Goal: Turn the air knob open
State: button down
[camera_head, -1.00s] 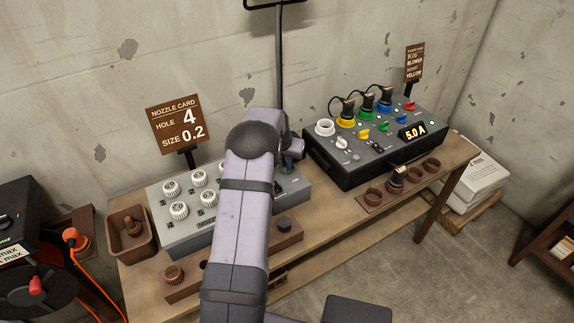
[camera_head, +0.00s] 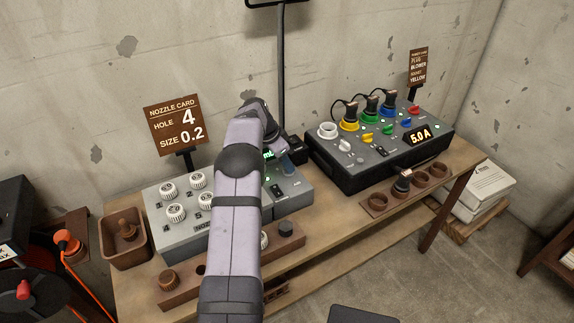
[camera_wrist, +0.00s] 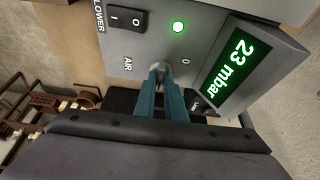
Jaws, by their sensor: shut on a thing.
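In the wrist view my gripper (camera_wrist: 160,98) has its two blue fingers closed on the small grey air knob (camera_wrist: 159,69), beside the label AIR. The fingers hide much of the knob, so I cannot tell its exact angle. A 0 is printed to its right. The display (camera_wrist: 228,76) reads 23 mbar in green. A green lamp (camera_wrist: 178,27) is lit above the knob. The blower switch (camera_wrist: 125,20) is at upper left. In the head view my arm covers the knob, and the grey panel (camera_head: 295,196) shows to its right.
White numbered nozzles (camera_head: 168,190) stand on the grey box's left part. The nozzle card (camera_head: 178,128) stands behind it. A black power box (camera_head: 345,178) with coloured plugs, reading 5.0 A, is to the right. A brown bin (camera_head: 109,250) and a wooden rack (camera_head: 180,290) are nearby.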

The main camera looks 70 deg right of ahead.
aim_at(279, 177)
dwell(0.5)
jog(key=c, duration=1.8)
grip_release()
jog(key=shift+r, duration=0.1)
jog(key=shift+b+v, duration=0.9)
jog(key=shift+v, duration=2.7)
